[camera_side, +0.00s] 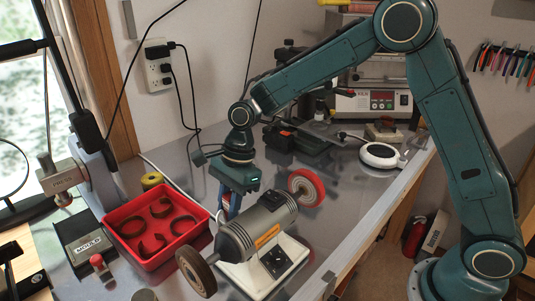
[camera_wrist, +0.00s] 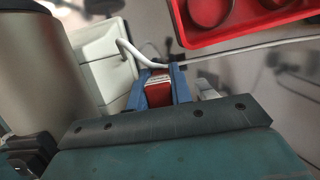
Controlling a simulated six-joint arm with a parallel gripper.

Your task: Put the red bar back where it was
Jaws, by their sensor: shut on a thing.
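The red bar (camera_wrist: 158,92) is between the blue fingers of my gripper (camera_wrist: 160,88) in the wrist view, with a pale lettered strip across its far end. My gripper is shut on it. In the side view my gripper (camera_side: 229,207) points down behind the bench grinder, between the grinder and the red tray. The bar cannot be made out there, and the grinder hides the fingertips. I cannot tell whether the bar touches the bench.
The red tray (camera_side: 190,247) holds several dark curved pieces. A white cable (camera_wrist: 240,52) runs past the fingers. A round white device (camera_side: 380,155) stands farther back.

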